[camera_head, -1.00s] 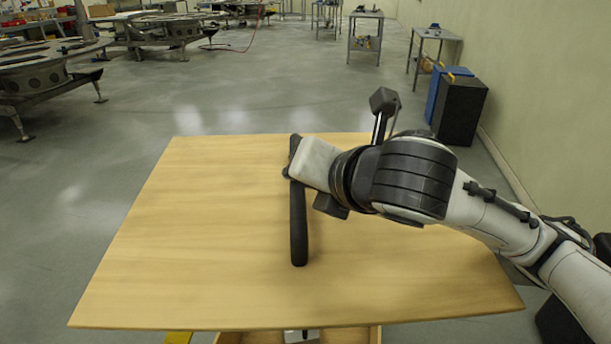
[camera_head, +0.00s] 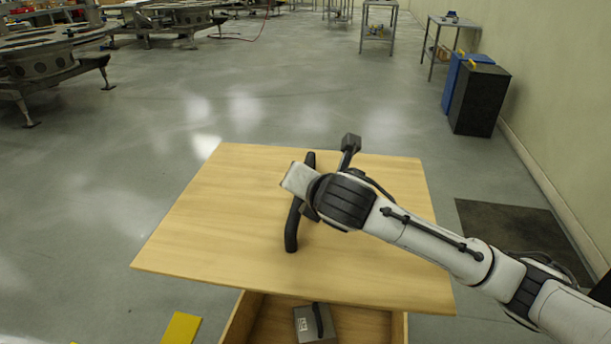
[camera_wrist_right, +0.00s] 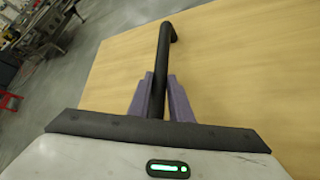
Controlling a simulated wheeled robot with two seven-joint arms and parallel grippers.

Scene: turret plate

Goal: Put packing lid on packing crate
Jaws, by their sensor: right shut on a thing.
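The packing lid (camera_head: 215,225) is a broad, flat light-wood board with a black bar handle (camera_head: 291,232) across its middle. My right gripper (camera_wrist_right: 160,100) is shut on this handle; its purple fingers sit on both sides of the bar in the right wrist view. In the head view my right arm hides the fingertips. The lid also fills much of the right wrist view (camera_wrist_right: 225,75). The packing crate (camera_head: 238,318) is an open wooden box at the bottom of the head view. The lid covers its far part, and I cannot tell whether they touch. My left gripper is not in view.
A grey case with a black handle (camera_head: 308,325) lies inside the crate. A yellow patch (camera_head: 181,328) is left of the crate. A dark mat (camera_head: 515,235) lies at right. Black (camera_head: 479,100) and blue bins stand by the right wall. The floor beyond the lid is clear.

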